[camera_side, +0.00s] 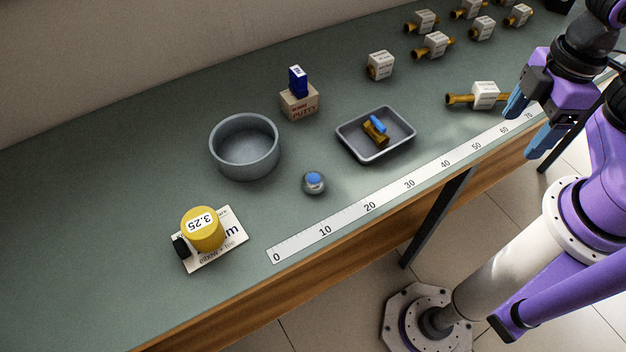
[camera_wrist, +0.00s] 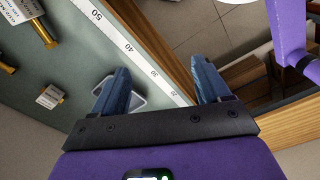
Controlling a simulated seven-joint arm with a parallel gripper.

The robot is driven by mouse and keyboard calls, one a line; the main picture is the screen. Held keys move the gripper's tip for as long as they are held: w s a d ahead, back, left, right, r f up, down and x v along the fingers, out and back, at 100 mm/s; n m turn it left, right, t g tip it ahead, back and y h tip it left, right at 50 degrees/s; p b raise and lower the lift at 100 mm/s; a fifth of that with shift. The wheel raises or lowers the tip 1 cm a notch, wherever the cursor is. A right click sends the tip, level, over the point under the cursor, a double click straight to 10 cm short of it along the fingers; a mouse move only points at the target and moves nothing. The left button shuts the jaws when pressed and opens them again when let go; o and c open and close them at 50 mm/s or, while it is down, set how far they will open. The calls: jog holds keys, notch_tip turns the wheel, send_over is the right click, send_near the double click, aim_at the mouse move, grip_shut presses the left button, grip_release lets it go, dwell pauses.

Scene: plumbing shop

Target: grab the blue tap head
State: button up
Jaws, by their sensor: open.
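A small round chrome tap head with a blue top (camera_side: 313,182) sits on the green bench between the grey bowl and the ruler. In the side view, my gripper (camera_side: 527,122) is at the right, by the bench's front edge, well away from the tap head. Its two blue fingers are apart with nothing between them. They also show in the wrist view (camera_wrist: 162,82), where the tap head is not visible. A brass valve with a blue handle (camera_side: 376,129) lies in the grey tray (camera_side: 348,146).
A grey bowl (camera_side: 245,170), a putty box (camera_side: 299,105) with a blue box (camera_side: 298,81) on it, and a yellow cylinder (camera_side: 202,230) on a card stand nearby. A ruler strip (camera_side: 390,196) runs along the front edge. Several tagged brass fittings (camera_side: 432,46) lie at the back right.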

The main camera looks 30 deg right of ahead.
dwell(0.3)
jog(key=s+a+f+m+y, duration=0.2)
jog(key=a+f+y, duration=0.1)
jog(key=a, duration=0.7)
jog(key=s+a+f+m+y, duration=0.2)
jog(key=a+f, duration=0.2)
jog(key=a, duration=0.5)
jog(key=m+t, duration=0.4)
jog(key=t, duration=0.7)
send_near(316, 180)
jog(key=shift+h, duration=0.3)
jog(key=shift+a+x, duration=0.2)
jog(key=shift+x, duration=0.8)
jog(key=shift+a+x, duration=0.2)
jog(key=shift+x, duration=3.25)
jog(key=shift+d, duration=0.15)
